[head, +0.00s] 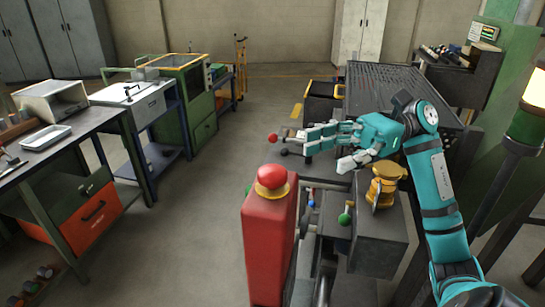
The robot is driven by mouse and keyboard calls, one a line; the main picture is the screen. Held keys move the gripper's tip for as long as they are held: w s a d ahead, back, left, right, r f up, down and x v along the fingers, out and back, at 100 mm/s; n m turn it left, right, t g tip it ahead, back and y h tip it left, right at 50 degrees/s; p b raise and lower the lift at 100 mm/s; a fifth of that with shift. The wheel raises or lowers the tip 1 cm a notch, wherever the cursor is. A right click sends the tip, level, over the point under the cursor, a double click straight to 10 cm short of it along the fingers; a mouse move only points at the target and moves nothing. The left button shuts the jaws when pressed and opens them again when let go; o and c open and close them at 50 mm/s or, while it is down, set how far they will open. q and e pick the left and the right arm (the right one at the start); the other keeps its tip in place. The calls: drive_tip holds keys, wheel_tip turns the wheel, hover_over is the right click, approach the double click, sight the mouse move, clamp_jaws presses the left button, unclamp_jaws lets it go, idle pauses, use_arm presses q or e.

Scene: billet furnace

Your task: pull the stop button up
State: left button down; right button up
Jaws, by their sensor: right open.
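The stop button (271,177) is a red mushroom head on a yellow collar. It sits on top of a tall red post (268,237) at the lower middle of the head view. My right gripper (290,141) is a teal hand with its fingers pointing left. It is open and empty. In the picture it is above and slightly right of the button, apart from it. Whether it is beyond the button or over it is hard to tell. My left gripper is not in view.
A grey control box (375,237) with small coloured knobs and a yellow-orange fitting (384,185) stands right of the post. A dark perforated table (405,95) is behind my right arm. Workbenches (60,150) line the left. The floor (205,215) left of the post is clear.

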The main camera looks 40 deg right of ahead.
sight(271, 169)
drive_tip(key=a+p, duration=0.1)
drive_tip(key=a, duration=0.2)
drive_tip(key=a+p, duration=0.1)
drive_tip(key=a, duration=0.2)
drive_tip(key=a+p, duration=0.2)
drive_tip(key=a, duration=0.1)
drive_tip(key=shift+w+a+r, duration=0.15)
drive_tip(key=shift+w+a, duration=0.2)
drive_tip(key=shift+w, duration=0.05)
drive_tip(key=shift+a, duration=0.5)
drive_tip(key=shift+f, duration=0.2)
clamp_jaws()
drive_tip(key=shift+w, duration=0.1)
